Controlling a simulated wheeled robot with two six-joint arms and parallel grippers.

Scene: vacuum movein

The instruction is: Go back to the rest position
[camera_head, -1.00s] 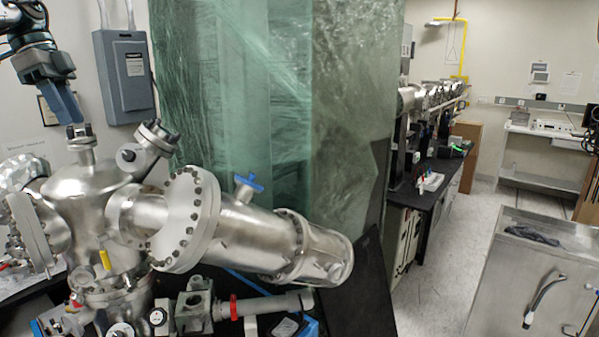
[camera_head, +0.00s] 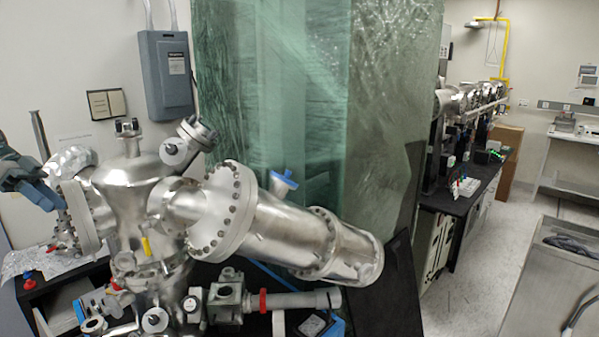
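My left gripper (camera_head: 42,196), dark grey with blue fingers, is at the left edge of the head view. It appears in front of and left of the steel vacuum chamber (camera_head: 130,190). I see nothing held in it, but its fingers overlap in this view, so I cannot tell whether they are open or shut. Most of the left arm is outside the picture.
A large flanged steel cylinder (camera_head: 290,235) with a blue-handled valve (camera_head: 284,180) extends right from the chamber. Green plastic sheeting (camera_head: 300,100) hangs behind. A metal cart (camera_head: 550,290) stands at the right. The floor (camera_head: 480,290) between shows clear space.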

